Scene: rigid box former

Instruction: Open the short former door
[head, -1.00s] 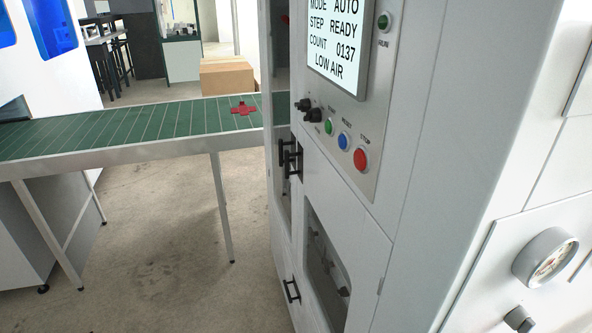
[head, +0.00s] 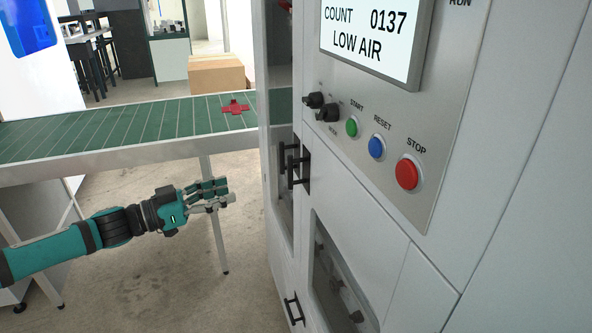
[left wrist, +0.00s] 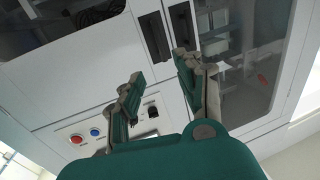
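The grey former machine (head: 385,235) fills the right of the head view. Two upright black handles sit side by side at its front corner: a left handle (head: 283,160) and a right handle (head: 295,166). Both show as dark upright shapes in the left wrist view, one (left wrist: 154,36) and the other (left wrist: 182,26). A lower windowed panel (head: 340,275) is closed. Which door is the short one, I cannot tell. My left gripper (head: 226,193) is left of the handles, apart from them; in the left wrist view (left wrist: 158,95) its fingers are spread and empty. My right gripper is out of view.
A green conveyor (head: 130,125) with a red cross-shaped piece (head: 235,107) runs behind my left arm. Another black handle (head: 293,310) is lower on the machine. A control panel with start, reset and red stop (head: 407,174) buttons stands above. Open floor lies left of the machine.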

